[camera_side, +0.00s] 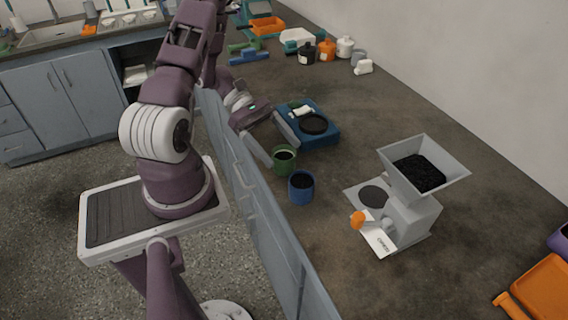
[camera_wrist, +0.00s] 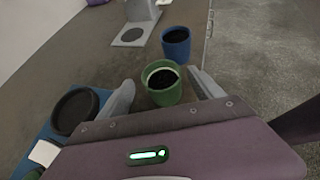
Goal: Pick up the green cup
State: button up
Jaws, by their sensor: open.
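The green cup (camera_side: 284,164) stands upright on the dark counter near its front edge, with dark contents inside. In the wrist view the green cup (camera_wrist: 161,88) lies between the two open fingers, seen from above at a slant. My gripper (camera_side: 270,151) is open, with one finger on each side of the cup in the side view. In the wrist view my gripper (camera_wrist: 162,90) shows a finger to the left and a finger to the right of the cup. I cannot tell whether either finger touches it.
A blue cup (camera_side: 301,190) with dark contents stands close beside the green cup. A blue device (camera_side: 323,138) with a black disc sits just behind. A grey hopper machine (camera_side: 412,214) stands to the right. Bottles (camera_side: 326,50) and trays (camera_side: 267,25) are at the far end.

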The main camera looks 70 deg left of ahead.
jog(key=x, duration=0.5)
jog(key=shift+d+f, duration=0.3)
jog(key=shift+f, duration=0.05)
grip_shut()
notch_tip(320, 180, up, 10)
jog(key=w+d+r+n+t+y, duration=0.1)
jog(key=w+d, duration=0.2)
jog(key=w, duration=0.3)
jog(key=w+d+r+n+t, duration=0.1)
jog(key=w+d+n+t, duration=0.1)
jog(key=w, duration=0.4)
jog(key=m+g+h, duration=0.1)
jog(key=m+g, duration=0.2)
send_over(291, 165)
jog(key=shift+w+a+f, duration=0.1)
jog(key=shift+w+f, duration=0.05)
jog(key=shift+f, duration=0.8)
